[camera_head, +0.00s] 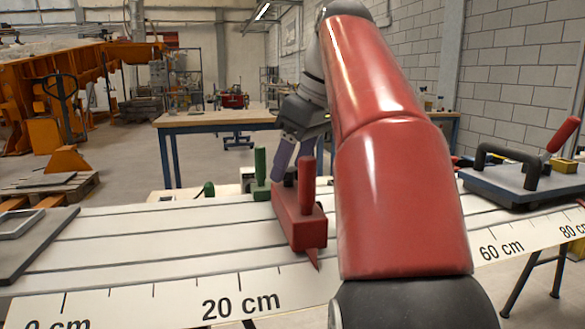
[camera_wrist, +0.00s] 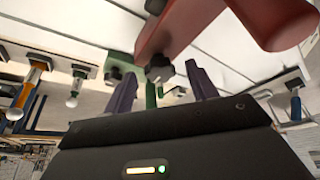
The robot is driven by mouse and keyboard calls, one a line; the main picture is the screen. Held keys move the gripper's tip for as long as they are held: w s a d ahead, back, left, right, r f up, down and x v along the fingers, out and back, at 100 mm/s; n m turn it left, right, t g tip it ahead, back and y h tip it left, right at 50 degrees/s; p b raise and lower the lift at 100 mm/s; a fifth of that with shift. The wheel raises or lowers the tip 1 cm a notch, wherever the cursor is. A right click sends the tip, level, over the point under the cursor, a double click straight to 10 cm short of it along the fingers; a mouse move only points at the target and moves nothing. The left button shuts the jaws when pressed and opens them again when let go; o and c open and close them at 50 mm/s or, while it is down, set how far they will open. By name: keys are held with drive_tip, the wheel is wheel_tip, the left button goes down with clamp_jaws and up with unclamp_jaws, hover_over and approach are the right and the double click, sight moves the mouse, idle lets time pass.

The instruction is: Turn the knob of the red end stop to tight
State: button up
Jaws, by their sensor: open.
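In the wrist view the gripper (camera_wrist: 160,72) has a finger on each side of the knob, with visible gaps.
A green end stop (camera_head: 260,172) stands just behind and left of the red one. A dark plate with a black handle (camera_head: 505,178) lies on the rail at the right. A grey tray (camera_head: 30,238) is at the left. The rail between is clear.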

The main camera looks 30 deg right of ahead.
drive_tip(key=shift+f, duration=0.1)
drive_tip(key=c, duration=1)
drive_tip(key=shift+a, duration=0.1)
drive_tip(key=m, duration=0.2)
drive_tip(key=m+h+p, duration=0.2)
drive_tip(key=m, duration=0.1)
drive_tip(key=shift+a+m+t, duration=0.25)
drive_tip(key=shift+m+t, duration=0.05)
drive_tip(key=shift+t, duration=0.1)
drive_tip(key=m+h+p, duration=0.1)
drive_tip(key=m+p, duration=0.1)
drive_tip(key=m, duration=0.2)
drive_tip(key=shift+a+h, duration=0.1)
drive_tip(key=shift+h, duration=0.3)
drive_tip(key=m, duration=0.2)
drive_tip(key=m+g+h+p, duration=0.1)
drive_tip(key=m, duration=0.2)
drive_tip(key=shift+w+a+h, duration=0.15)
drive_tip(key=shift+h, duration=0.15)
drive_tip(key=m+g, duration=0.1)
drive_tip(key=m, duration=0.1)
drive_tip(key=m+g+h, duration=0.1)
drive_tip(key=m, duration=0.2)
drive_tip(key=shift+w+a, duration=0.1)
drive_tip(key=shift+w, duration=0.05)
drive_tip(key=shift+m, duration=0.3)
